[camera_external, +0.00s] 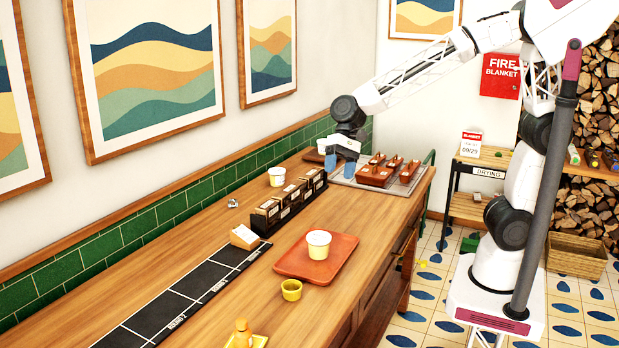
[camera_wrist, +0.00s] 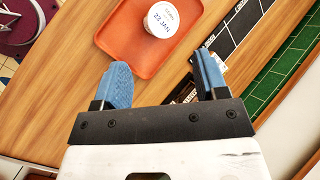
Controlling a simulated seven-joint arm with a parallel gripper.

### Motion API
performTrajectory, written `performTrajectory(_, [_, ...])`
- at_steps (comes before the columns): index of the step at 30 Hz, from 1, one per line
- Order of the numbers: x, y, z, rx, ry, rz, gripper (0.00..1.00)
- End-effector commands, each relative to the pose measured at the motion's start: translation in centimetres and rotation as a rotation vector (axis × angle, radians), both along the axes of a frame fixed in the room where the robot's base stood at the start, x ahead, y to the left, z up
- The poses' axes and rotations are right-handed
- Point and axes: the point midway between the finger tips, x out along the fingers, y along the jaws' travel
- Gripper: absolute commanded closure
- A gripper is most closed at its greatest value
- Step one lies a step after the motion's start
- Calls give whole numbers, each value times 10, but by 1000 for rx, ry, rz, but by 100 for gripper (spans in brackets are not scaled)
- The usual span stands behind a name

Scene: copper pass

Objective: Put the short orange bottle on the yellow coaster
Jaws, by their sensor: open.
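My gripper (camera_external: 341,164) is at the far end of the counter, above the area by the dark boxes, far from the bottle. In the wrist view its two blue fingers (camera_wrist: 165,82) are spread apart with nothing between them. Neither the bottle nor the coaster can be made out in the wrist view.
A black marked strip (camera_external: 180,297), a card box (camera_external: 245,237) and a dark rack (camera_external: 290,200) lie along the counter. Several brown blocks sit on a grey tray (camera_external: 412,184).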

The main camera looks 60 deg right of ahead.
Motion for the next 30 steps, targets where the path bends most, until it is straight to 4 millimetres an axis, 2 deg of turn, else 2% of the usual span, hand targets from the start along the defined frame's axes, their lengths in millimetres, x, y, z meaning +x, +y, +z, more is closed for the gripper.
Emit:
performTrajectory(1, [-8, -20, 5, -22, -34, 13, 33])
performTrajectory(3, [-20, -46, 9, -56, -79, 38, 33])
performTrajectory(15, [-97, -178, 19, -282, -301, 183, 33])
performTrajectory(24, [-165, -259, 13, -478, -418, 301, 33])
performTrajectory(30, [-201, -295, 7, -586, -461, 366, 33])
